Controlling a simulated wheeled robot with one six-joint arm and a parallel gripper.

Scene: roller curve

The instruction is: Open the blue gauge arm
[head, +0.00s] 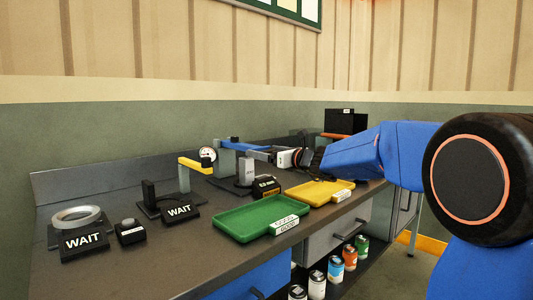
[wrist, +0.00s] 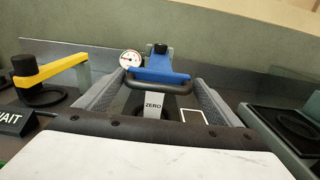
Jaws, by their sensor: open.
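The blue gauge arm (head: 243,145) lies roughly level above the bench in the head view, beside a grey upright. In the wrist view the blue gauge arm (wrist: 158,74) is straight ahead, with a dark handle bar (wrist: 160,87) across its near end. A light post marked ZERO (wrist: 153,104) stands below it. My gripper (head: 262,153) is at the arm's near end. In the wrist view its grey fingers are apart, one on each side of the handle, so my gripper (wrist: 161,83) is open. Whether either finger touches the handle cannot be told.
A round gauge dial (head: 208,154) stands beside a yellow arm (head: 195,165) to the left. A green tray (head: 235,222) and a yellow tray (head: 312,196) lie along the front edge. WAIT signs (head: 83,240) and a button block (head: 130,232) are further left.

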